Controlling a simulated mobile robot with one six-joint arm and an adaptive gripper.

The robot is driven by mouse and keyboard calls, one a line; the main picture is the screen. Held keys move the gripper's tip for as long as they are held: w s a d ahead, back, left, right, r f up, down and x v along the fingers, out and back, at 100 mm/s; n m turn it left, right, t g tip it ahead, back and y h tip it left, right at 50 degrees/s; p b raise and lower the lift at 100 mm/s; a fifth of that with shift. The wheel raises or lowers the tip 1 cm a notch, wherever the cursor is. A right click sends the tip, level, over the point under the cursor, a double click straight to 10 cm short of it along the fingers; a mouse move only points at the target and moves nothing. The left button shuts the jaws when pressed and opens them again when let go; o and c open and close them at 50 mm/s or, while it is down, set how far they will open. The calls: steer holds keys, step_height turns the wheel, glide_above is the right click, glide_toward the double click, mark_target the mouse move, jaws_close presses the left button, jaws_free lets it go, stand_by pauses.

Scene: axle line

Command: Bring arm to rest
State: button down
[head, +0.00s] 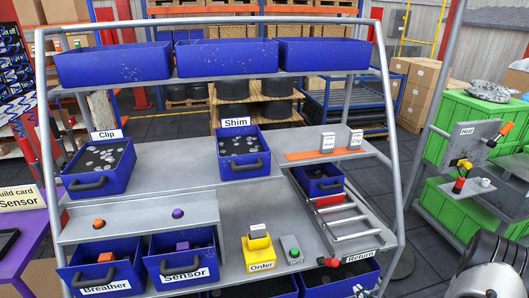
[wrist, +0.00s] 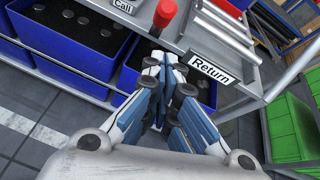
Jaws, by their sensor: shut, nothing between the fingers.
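My gripper (wrist: 166,75) is in the wrist view with its blue-and-white fingers together and nothing between them. It is in front of the workstation's front edge, below the Return label (wrist: 211,69). A red knob (wrist: 164,13) shows just beyond the fingertips; I cannot tell from this view how far apart they are. In the head view part of my arm (head: 495,265) shows at the lower right; the gripper's fingers are not clear there.
The grey workstation (head: 270,205) carries blue bins, including the Shim bin (head: 243,165) and Clip bin (head: 97,185). A roller chute (head: 345,220) slopes at its right.

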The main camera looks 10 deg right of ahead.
steer(key=w+a+r+n+g+y, duration=0.1)
steer(key=w+a+r+n+y, duration=0.2)
steer(key=a+r, duration=0.35)
steer(key=w+a+r+n+g+y, duration=0.1)
steer(key=a+r+n+y, duration=0.2)
steer(key=a+r+n, duration=0.35)
steer(key=s+a+r+n+g+y, duration=0.1)
steer(key=s+a+r+n+g, duration=0.15)
steer(key=a+r, duration=0.25)
steer(key=s+a+r+n+g+y, duration=0.1)
steer(key=a+r+n+g, duration=0.1)
steer(key=a+r+n, duration=0.3)
steer(key=s+a+r+n+g+h, duration=0.1)
steer(key=s+a+r+n+g, duration=0.1)
steer(key=s+a+r+n, duration=0.3)
steer(key=s+a+r+n+g+h, duration=0.2)
steer(key=s+a+g, duration=0.1)
steer(key=s, duration=0.3)
steer(key=s+d+r+n+t+h, duration=0.3)
steer(key=s+d+r+n+h, duration=0.1)
steer(key=s+n, duration=0.4)
steer(key=s+r+h, duration=0.1)
steer(key=s+h, duration=0.1)
steer(key=shift+d+r+h, duration=0.3)
steer(key=shift+d+r, duration=0.1)
